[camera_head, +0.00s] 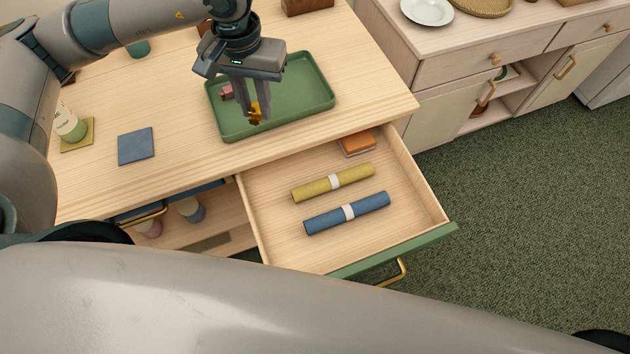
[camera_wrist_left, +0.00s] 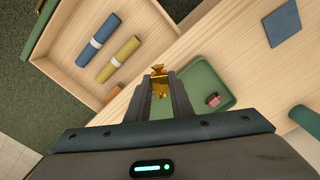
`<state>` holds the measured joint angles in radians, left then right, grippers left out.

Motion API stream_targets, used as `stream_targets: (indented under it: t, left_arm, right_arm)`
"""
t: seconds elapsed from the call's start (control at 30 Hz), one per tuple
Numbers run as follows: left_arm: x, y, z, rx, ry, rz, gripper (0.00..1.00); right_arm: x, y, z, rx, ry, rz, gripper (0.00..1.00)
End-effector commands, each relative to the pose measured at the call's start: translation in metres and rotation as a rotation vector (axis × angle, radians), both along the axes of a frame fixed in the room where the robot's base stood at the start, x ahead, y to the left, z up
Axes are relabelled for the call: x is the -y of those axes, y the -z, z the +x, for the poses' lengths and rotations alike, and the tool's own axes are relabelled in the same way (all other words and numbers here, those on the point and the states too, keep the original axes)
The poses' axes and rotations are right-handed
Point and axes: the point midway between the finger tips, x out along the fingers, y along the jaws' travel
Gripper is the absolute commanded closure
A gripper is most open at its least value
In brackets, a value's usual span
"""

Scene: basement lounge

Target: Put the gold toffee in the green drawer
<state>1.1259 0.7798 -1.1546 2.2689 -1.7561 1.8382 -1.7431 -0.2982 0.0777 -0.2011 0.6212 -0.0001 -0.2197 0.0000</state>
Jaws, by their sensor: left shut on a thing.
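The gold toffee (camera_head: 256,112) is held between the fingertips of my left gripper (camera_head: 250,110), above the green tray on the table. It also shows in the left wrist view (camera_wrist_left: 159,82), pinched between the two fingers (camera_wrist_left: 160,92). The green drawer (camera_head: 440,238) is pulled open, with a green front and a brass handle (camera_head: 396,273). Inside it lie a yellow roll (camera_head: 318,187), a blue roll (camera_head: 325,219) and an orange item (camera_head: 357,143) at the back. My right gripper is not in view.
The green tray (camera_head: 322,92) also holds a small pink-red piece (camera_head: 226,92). The drawer's left part and front right corner are bare. A cabinet (camera_head: 450,72) stands at right.

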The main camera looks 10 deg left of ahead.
Motion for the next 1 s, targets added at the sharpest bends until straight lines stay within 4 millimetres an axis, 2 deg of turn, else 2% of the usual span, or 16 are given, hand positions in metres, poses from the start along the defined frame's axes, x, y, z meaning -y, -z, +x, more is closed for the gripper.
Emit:
stream_targets:
  t: [0.3, 0.33, 0.47, 0.5, 0.77, 1.0]
  left_arm:
    - [0.0, 0.0, 0.0, 0.0, 0.0, 0.0, 1.0]
    - [0.0, 0.0, 0.0, 0.0, 0.0, 0.0, 1.0]
    - [0.001, 0.001, 0.0, 0.0, -0.008, 0.0, 1.0]
    - [0.001, 0.001, 0.0, 0.0, -0.016, 0.0, 1.0]
    - [0.01, 0.012, -0.002, -0.002, -0.199, 0.005, 1.0]
    - [0.027, 0.033, -0.007, -0.002, -0.559, 0.014, 1.0]
  right_arm:
    - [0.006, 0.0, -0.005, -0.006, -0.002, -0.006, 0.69]
    - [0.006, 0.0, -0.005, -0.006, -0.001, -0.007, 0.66]
    - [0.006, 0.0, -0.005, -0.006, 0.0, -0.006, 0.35]
    - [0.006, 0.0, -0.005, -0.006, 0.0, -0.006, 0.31]
    - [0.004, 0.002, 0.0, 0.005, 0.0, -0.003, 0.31]
    - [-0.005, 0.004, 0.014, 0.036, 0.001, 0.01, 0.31]
